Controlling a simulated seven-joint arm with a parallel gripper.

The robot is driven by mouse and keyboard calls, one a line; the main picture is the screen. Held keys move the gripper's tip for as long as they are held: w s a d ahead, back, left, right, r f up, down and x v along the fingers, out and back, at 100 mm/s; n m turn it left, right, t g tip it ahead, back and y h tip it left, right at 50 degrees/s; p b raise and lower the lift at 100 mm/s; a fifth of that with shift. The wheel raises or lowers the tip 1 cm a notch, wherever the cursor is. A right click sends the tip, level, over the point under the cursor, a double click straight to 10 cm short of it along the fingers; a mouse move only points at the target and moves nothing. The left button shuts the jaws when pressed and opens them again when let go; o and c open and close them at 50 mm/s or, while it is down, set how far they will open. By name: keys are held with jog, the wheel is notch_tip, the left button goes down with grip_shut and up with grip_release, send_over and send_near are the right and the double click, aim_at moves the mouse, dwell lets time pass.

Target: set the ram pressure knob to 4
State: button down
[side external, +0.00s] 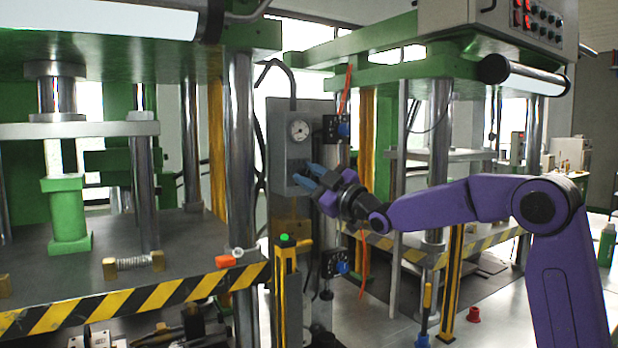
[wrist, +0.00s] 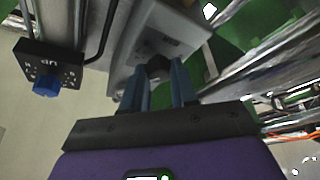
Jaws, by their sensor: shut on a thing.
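A grey control box (side external: 300,135) with a round white dial gauge (side external: 299,130) hangs on the panel between the two presses. My gripper (side external: 306,175) reaches its lower front from the right. In the wrist view, the two blue fingers of my gripper (wrist: 158,76) stand on either side of a small dark knob (wrist: 158,62) on the face of the grey box (wrist: 170,35), and they are shut on it. The knob is mostly hidden by the fingers in the side view. Its pointer and scale numbers are too small to read.
A black switch box with a blue knob (side external: 343,130) sits just right of the grey box, and in the wrist view its blue knob (wrist: 46,85) is at left. Another blue knob (side external: 342,267) is lower down. A steel press column (side external: 241,150) stands close on the left.

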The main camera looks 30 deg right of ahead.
jog(key=n+g, duration=0.1)
jog(key=n, duration=0.2)
jog(key=n+g+y, duration=0.1)
jog(key=n, duration=0.3)
jog(key=shift+r, duration=0.1)
jog(key=shift+n+g+y, duration=0.3)
jog(key=shift+g, duration=0.1)
jog(key=c, duration=0.9)
grip_release()
jog(key=shift+o, duration=0.2)
jog(key=v, duration=1.7)
jog(key=shift+s, duration=0.2)
jog(key=shift+d, duration=0.1)
